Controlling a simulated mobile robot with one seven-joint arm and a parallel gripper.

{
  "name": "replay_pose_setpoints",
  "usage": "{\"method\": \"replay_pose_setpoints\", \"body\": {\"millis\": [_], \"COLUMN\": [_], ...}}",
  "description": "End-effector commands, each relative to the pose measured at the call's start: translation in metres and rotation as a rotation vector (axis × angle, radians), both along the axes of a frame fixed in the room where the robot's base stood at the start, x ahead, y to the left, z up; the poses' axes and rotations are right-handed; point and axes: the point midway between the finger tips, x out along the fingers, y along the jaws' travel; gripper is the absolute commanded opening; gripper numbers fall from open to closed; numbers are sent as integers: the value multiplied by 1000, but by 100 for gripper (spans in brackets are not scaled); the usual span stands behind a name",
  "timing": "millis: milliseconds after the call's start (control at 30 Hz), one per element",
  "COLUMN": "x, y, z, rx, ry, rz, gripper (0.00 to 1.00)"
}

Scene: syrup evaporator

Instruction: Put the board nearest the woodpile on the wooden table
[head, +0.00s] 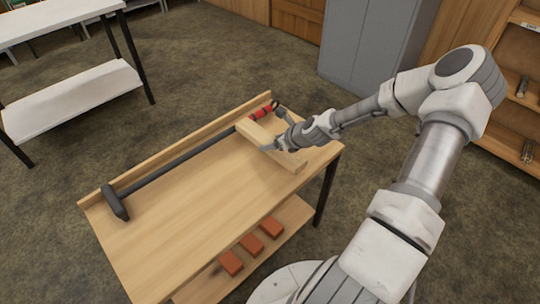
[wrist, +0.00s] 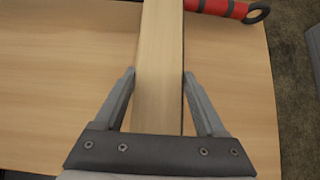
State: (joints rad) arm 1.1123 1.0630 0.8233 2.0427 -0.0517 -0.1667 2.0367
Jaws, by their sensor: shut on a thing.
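A pale wooden board (head: 272,146) is at the right end of the wooden table (head: 190,195), running across the top from the back edge towards the front. My gripper (head: 282,144) is shut on the board from above. In the wrist view the board (wrist: 160,65) lies between the two fingers of my gripper (wrist: 158,75), one on each side. Whether the board touches the table top or is just above it, I cannot tell. No woodpile is in clear view.
A sledgehammer (head: 180,160) with a dark handle and red grip lies along the table's back ledge, its grip end close to the board. Several orange blocks (head: 252,244) sit on the lower shelf. A white table (head: 60,20) stands at upper left, a grey cabinet (head: 375,45) behind.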

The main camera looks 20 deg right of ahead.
Motion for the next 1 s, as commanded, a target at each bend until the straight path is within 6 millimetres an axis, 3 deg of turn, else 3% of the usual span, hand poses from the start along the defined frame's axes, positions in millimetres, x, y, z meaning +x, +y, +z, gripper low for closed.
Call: {"method": "replay_pose_setpoints", "body": {"millis": [167,400,767,800,933,1000], "x": [-3,-3,-2,-3,-3,-3], "y": [6,6,5,5,5,5], "z": [-8,-42,-46,-46,-45,-45], "rx": [0,0,0,0,0,0], "ry": [-2,-1,-2,-1,-1,-1], "rz": [-1,0,-2,-1,-1,-1], "gripper": [0,0,0,77,100,100]}}
